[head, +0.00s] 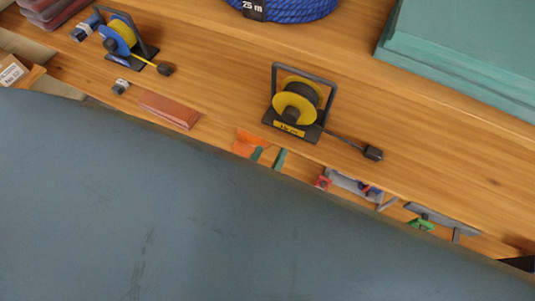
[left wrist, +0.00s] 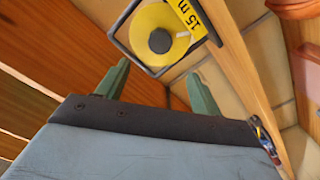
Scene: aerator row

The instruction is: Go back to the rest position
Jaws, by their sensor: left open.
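My left gripper (head: 268,157) shows as two green fingertips just past the edge of a large blue-grey surface, which looks like my own arm. In the left wrist view its fingers (left wrist: 158,70) stand well apart with nothing between them. A yellow and black cable reel (head: 298,102) in a dark frame stands on the wooden shelf, beyond the fingertips and apart from them. A yellow reel marked 15 m (left wrist: 160,35) shows ahead of the fingers in the wrist view. My right gripper is not in view.
A blue and yellow reel (head: 120,38) stands at the upper left. A reddish-brown block (head: 170,109) lies nearer. Blue rope (head: 285,8) and a green case (head: 465,50) are at the back. Red-and-grey (head: 350,186) and green-and-grey (head: 425,222) tools lie at lower right.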

